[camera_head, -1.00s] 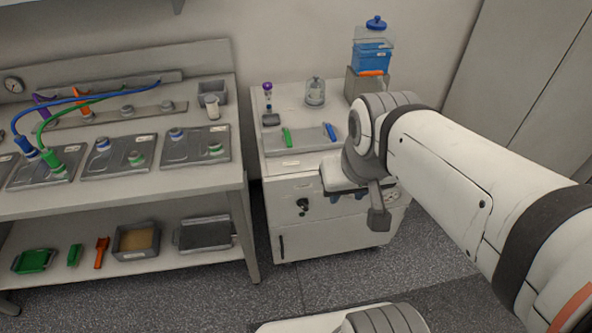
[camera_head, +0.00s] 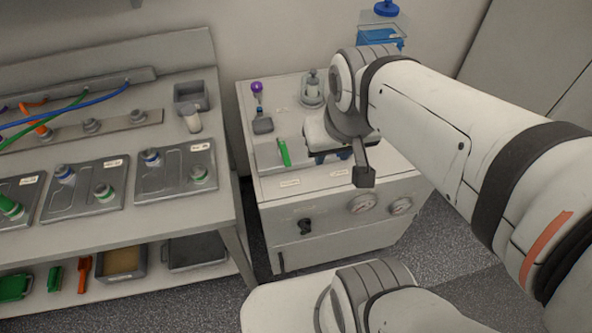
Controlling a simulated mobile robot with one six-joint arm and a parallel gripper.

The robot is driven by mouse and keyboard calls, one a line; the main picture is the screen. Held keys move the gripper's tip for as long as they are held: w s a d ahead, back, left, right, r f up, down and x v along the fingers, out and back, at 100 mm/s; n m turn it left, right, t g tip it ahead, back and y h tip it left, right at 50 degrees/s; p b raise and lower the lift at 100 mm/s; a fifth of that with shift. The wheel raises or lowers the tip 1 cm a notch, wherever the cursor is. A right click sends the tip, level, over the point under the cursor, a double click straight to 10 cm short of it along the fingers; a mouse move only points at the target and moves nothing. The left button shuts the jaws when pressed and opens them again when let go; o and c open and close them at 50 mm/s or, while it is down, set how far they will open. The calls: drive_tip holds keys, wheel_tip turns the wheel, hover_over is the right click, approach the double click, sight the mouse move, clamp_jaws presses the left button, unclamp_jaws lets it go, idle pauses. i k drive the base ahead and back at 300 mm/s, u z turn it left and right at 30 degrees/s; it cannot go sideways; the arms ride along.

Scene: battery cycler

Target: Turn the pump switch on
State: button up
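A small black switch-like knob (camera_head: 305,226) sits on the front panel of the white cabinet (camera_head: 330,237), left of two round gauges; I take it for the pump switch, but no label on it is readable. My gripper (camera_head: 332,158) is over the front part of the cabinet top, above and to the right of the knob and apart from it.
Two gauges (camera_head: 362,204) (camera_head: 401,206) sit on the panel. A green-handled tool (camera_head: 283,152), a purple-topped item (camera_head: 257,92) and a glass jar (camera_head: 312,87) stand on the cabinet. A workbench (camera_head: 125,222) is to the left. Floor shows between them.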

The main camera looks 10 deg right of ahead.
sight(305, 224)
drive_tip(key=z, duration=0.75)
drive_tip(key=k, duration=1.75)
drive_tip(key=u, duration=0.65)
drive_tip(key=i, duration=1.05)
drive_tip(key=u, duration=0.05)
